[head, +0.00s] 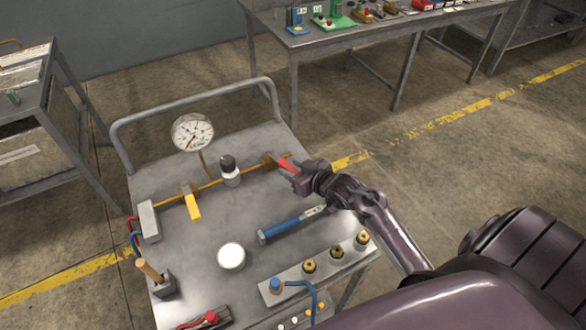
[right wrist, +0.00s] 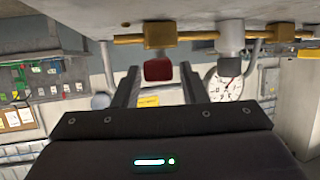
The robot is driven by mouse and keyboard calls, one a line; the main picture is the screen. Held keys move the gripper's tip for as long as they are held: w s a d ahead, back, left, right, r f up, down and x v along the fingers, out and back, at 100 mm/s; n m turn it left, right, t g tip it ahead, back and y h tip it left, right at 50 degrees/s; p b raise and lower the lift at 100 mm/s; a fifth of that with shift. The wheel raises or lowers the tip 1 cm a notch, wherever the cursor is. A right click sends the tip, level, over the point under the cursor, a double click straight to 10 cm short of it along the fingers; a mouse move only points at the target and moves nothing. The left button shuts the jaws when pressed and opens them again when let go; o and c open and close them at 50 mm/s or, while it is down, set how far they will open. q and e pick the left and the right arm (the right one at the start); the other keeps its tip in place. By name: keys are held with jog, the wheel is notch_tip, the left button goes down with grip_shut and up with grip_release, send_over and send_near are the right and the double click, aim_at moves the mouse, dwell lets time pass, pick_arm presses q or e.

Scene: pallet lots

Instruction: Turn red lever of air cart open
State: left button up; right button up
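The air cart (head: 165,180) is a grey metal cart with a brass pipe (head: 215,183) along its top. The red lever (head: 287,165) is at the right end of the pipe, by a brass valve body (head: 268,160). My right gripper (head: 296,178) is at the lever's free end. In the right wrist view the red lever's end (right wrist: 158,70) lies between the two spread fingers of my right gripper (right wrist: 158,88), with gaps on both sides. The gripper is open. My left gripper is not in view.
A yellow lever (head: 193,205), a white pressure gauge (head: 192,132) and a black-topped white cylinder (head: 230,172) are on the same pipe line. A blue-handled tool (head: 285,226) and a white round lid (head: 231,257) lie nearby. A workbench (head: 350,35) stands behind.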

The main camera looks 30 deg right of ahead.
jog(key=shift+o, duration=0.3)
jog(key=shift+s, duration=0.1)
jog(key=shift+s+d+r, duration=0.1)
jog(key=shift+s, duration=0.25)
jog(key=v, duration=0.7)
jog(key=shift+b, duration=0.45)
jog(key=shift+w+r, duration=0.1)
jog(key=shift+w, duration=0.05)
